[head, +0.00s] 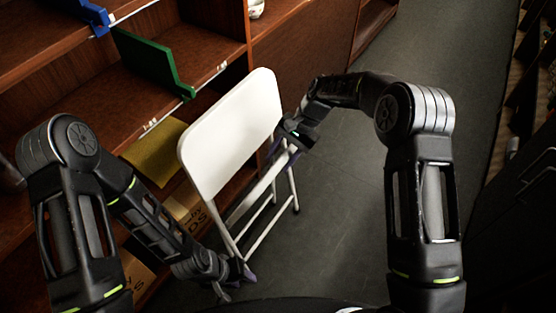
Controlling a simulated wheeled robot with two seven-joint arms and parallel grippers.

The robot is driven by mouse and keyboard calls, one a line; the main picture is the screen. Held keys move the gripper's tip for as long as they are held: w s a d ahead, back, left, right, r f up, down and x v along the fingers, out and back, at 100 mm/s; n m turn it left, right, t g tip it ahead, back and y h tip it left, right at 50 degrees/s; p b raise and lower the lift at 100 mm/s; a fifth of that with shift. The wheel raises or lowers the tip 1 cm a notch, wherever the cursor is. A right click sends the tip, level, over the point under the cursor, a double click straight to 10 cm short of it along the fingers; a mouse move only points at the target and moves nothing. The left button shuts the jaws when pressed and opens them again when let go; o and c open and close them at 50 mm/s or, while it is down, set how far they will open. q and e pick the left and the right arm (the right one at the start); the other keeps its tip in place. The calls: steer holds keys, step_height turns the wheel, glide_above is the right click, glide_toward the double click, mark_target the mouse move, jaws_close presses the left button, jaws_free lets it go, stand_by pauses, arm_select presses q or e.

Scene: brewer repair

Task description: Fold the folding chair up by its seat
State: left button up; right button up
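The folding chair (232,130) stands on the dark floor beside the shelves, its broad white panel towards the upper left and its thin white legs below. A pale bar or seat edge (250,196) runs slantwise beneath the panel; I cannot tell how far the seat is folded. My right gripper (291,150) is at the right side of the chair, just below the panel's right edge. My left gripper (240,278) is low, near the foot of the chair's near leg. Both sets of fingertips are small and partly hidden, so contact and opening are unclear.
Brown wooden shelves (205,38) fill the left, with a green bracket-like divider (150,62), a blue one (88,14) and a yellow piece (154,150). Cardboard boxes (190,212) sit low behind the chair. Grey floor (345,200) is open right of the chair; dark furniture lines the right edge.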

mark_target(289, 149)
steer(key=shift+a+p+v, duration=0.2)
steer(key=shift+p+v, duration=1.3)
steer(key=shift+v, duration=1.65)
steer(key=shift+w+r, duration=0.1)
steer(key=shift+w, duration=0.05)
